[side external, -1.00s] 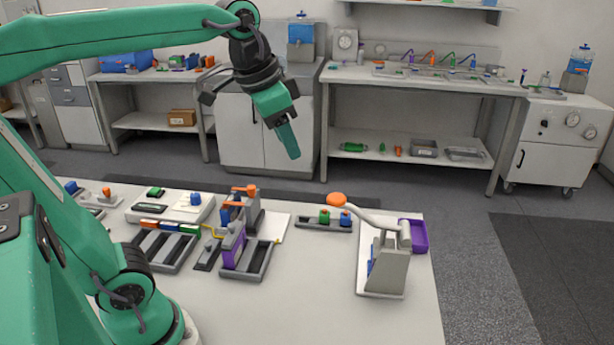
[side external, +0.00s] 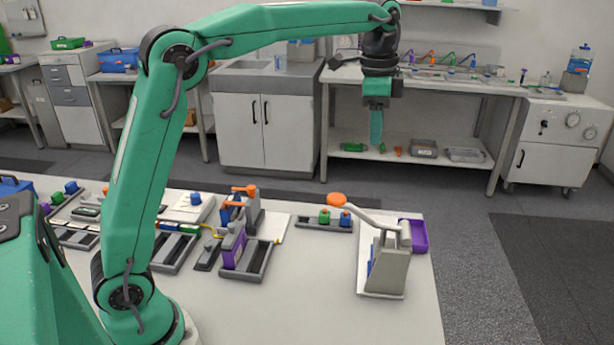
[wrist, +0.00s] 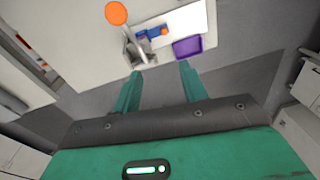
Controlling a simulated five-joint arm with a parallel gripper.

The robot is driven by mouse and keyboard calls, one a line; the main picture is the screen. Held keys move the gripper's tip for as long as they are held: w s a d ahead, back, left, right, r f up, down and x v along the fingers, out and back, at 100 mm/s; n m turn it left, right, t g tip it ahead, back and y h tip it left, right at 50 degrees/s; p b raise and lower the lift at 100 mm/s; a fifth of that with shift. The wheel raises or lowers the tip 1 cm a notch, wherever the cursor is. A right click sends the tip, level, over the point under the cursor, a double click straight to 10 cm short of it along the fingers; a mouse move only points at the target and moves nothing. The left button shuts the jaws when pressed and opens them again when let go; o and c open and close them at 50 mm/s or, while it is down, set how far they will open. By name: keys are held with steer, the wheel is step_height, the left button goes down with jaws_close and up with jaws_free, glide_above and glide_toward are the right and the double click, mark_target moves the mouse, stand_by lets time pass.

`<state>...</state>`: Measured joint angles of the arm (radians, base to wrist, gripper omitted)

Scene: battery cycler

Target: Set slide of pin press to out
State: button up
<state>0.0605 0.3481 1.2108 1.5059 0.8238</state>
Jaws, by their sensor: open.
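The lever press, which I take as the pin press, stands at the right end of the table, with a grey body (side external: 388,265) and a long lever ending in an orange knob (side external: 337,199). In the wrist view its white base (wrist: 190,22) carries a blue part with a small orange knob (wrist: 164,31), likely the slide; in the side view only a little blue shows, mostly hidden by the body. A purple bin (side external: 419,236) is beside it. My gripper (side external: 376,143) points down, high above and behind the press, open and empty; its fingers (wrist: 158,75) frame floor near the bin.
A rack with green and blue knobs (side external: 324,220) lies left of the press. A purple clamp-like device (side external: 233,246) with orange handles and grey trays stands further left. The table front (side external: 310,305) is bare. A back bench (side external: 440,83) stands beyond the aisle.

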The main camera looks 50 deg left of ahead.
steer(key=m, duration=0.2)
glide_above(378, 240)
steer(key=shift+f, duration=1.7)
steer(key=shift+g, duration=0.4)
step_height(378, 240, down, 27)
steer(key=shift+w+f, duration=0.1)
jaws_close()
